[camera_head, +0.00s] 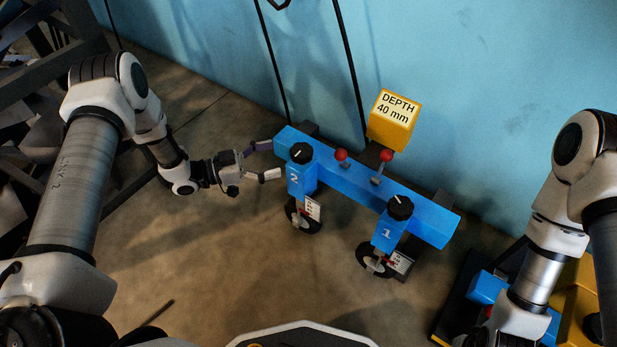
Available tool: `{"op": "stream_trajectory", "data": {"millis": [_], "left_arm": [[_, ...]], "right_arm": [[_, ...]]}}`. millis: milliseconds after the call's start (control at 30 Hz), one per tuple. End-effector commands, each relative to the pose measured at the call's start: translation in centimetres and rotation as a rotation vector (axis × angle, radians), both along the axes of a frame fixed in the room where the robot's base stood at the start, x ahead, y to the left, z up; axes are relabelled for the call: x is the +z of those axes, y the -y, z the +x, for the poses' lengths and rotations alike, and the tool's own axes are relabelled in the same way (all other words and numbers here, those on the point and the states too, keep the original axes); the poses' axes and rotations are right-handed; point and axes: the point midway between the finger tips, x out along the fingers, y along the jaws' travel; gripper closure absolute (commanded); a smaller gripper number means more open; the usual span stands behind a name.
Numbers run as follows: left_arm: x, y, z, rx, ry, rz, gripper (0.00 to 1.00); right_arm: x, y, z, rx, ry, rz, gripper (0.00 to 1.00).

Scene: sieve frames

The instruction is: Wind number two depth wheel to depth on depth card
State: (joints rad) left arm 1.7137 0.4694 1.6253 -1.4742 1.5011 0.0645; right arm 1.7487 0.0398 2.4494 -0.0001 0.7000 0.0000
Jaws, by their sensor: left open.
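The number two depth wheel (302,153) is a black knob with a white pointer line on top of the blue post marked 2, at the left end of a blue beam (335,172). The depth card (396,107) on a yellow block reads "DEPTH 40 mm". A small white scale (313,208) hangs on post 2, its marks too small to read. My left gripper (268,160) is open and empty, its fingertips just left of post 2 and pointing at it. Whether they touch the post or beam is unclear. My right gripper is out of view; only its arm shows.
A second black knob (400,207) tops the post marked 1, with its own scale (401,262). Two red-knobbed levers (386,155) stand on the beam between the knobs. A blue wall is behind. Open floor (220,270) lies in front of the beam.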

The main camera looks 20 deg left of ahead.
Motion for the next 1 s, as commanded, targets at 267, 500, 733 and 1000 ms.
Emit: {"op": "stream_trajectory", "data": {"millis": [267,500,733,1000], "left_arm": [[-0.9,2.3,1.4,-0.003,0.001,0.001,0.16],[-0.9,5.9,3.7,-0.002,-0.001,0.002,0.16],[-0.6,6.7,4.2,0.002,-0.003,0.001,0.16],[-0.6,6.7,4.2,0.002,-0.003,0.001,0.76]], "right_arm": [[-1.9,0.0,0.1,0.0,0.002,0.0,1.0],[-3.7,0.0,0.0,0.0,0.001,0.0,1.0],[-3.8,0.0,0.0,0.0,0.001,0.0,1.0],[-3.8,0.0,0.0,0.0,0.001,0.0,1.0]]}}
